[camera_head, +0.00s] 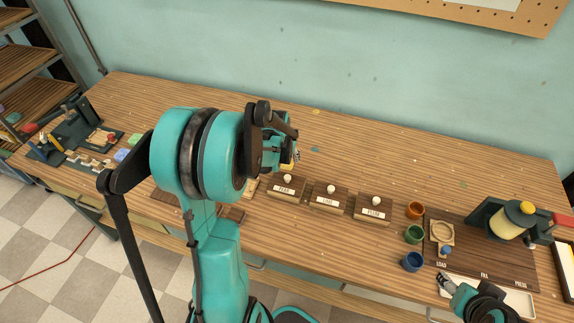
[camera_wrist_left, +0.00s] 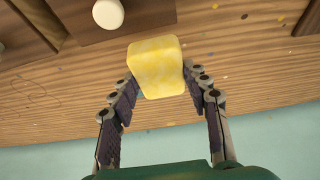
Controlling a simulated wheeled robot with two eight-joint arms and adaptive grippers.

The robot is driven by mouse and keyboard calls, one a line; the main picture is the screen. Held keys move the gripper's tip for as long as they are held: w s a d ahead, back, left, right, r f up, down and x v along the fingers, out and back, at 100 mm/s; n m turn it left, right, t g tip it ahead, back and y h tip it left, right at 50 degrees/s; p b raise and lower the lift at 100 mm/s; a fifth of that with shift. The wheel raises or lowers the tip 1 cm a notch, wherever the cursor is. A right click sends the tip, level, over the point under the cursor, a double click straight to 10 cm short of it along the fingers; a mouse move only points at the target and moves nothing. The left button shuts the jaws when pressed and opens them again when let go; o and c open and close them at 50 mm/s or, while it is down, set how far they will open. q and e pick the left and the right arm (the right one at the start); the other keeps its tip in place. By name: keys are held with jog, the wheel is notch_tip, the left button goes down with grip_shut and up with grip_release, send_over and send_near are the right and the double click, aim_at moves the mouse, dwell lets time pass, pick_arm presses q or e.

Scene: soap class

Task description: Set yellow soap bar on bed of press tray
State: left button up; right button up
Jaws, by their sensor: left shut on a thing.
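A pale yellow soap bar (camera_wrist_left: 157,67) is between the two fingertips of my left gripper (camera_wrist_left: 160,85) in the left wrist view. The gripper is shut on it. In the head view my left gripper (camera_head: 289,160) is over the middle of the bench, behind its large teal arm, with a bit of yellow showing. A dark brown board (camera_head: 470,262) at the right is marked LOAD and PRESS and carries a light wooden frame (camera_head: 441,232); I cannot tell which part is the press tray's bed. My right gripper (camera_head: 443,279) is at the board's front left, its jaws too small to read.
Three labelled wooden blocks with white knobs (camera_head: 331,189) stand mid-bench. Orange, green and blue cups (camera_head: 412,262) line the board's left side. A press with a yellow cylinder (camera_head: 512,222) stands at the right. Another device (camera_head: 75,125) and coloured bars are far left.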

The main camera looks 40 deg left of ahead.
aim_at(287, 164)
pick_arm(q)
jog(key=shift+w+f, duration=0.15)
jog(key=shift+f, duration=0.8)
notch_tip(287, 164, down, 3)
jog(key=shift+f+b, duration=0.15)
jog(key=shift+b, duration=0.75)
jog(key=shift+f, duration=0.1)
jog(key=o, duration=1.2)
